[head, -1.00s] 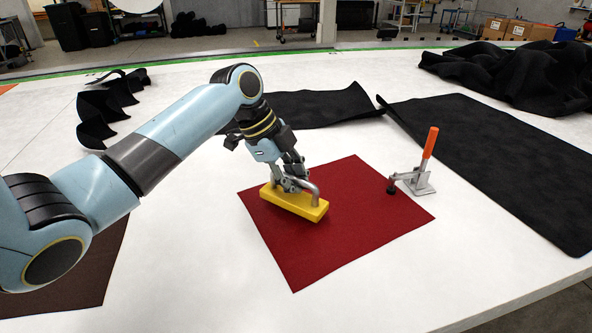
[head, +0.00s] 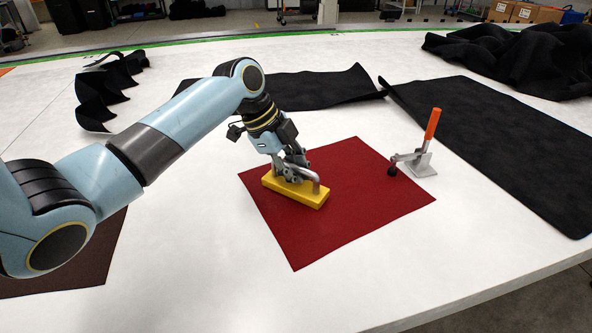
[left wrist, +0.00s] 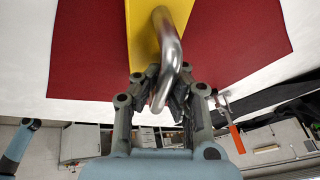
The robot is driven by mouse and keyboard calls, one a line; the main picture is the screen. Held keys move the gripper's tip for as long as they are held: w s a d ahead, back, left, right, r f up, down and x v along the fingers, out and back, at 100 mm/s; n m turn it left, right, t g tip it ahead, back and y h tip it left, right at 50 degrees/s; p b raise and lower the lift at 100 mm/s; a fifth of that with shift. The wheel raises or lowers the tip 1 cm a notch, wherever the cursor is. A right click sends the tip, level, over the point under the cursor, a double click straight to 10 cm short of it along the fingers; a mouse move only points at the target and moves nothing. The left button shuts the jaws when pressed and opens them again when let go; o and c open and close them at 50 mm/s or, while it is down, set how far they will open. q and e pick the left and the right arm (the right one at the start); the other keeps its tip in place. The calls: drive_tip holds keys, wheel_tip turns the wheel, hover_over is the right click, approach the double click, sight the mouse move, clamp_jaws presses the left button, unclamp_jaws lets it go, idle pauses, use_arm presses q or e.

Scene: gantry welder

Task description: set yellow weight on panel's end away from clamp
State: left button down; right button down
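The yellow weight (head: 294,192) is a bar with a grey metal handle. It is over the left part of the dark red panel (head: 310,235), on or just above it; I cannot tell if it touches. My left gripper (head: 294,174) is shut on the weight's handle from above. In the left wrist view the handle (left wrist: 172,50) passes between the fingers (left wrist: 170,92), with the yellow weight (left wrist: 143,35) beyond. The toggle clamp (head: 420,162) with an orange lever stands at the panel's right edge, its black tip by that edge. My right gripper is not in view.
The white table (head: 440,255) has free room in front of the panel. A black mat (head: 490,135) lies to the right, with a black cloth heap (head: 515,60) behind it. More black cloth (head: 310,88) lies behind the panel. A dark brown sheet (head: 75,262) lies at left.

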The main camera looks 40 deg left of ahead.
use_arm(q)
drive_tip(key=c, duration=1.5)
unclamp_jaws()
drive_tip(key=shift+s, duration=0.1)
drive_tip(key=shift+f, duration=0.1)
drive_tip(key=shift+r, duration=0.5)
drive_tip(key=v, duration=1.2)
drive_tip(key=shift+r, duration=0.25)
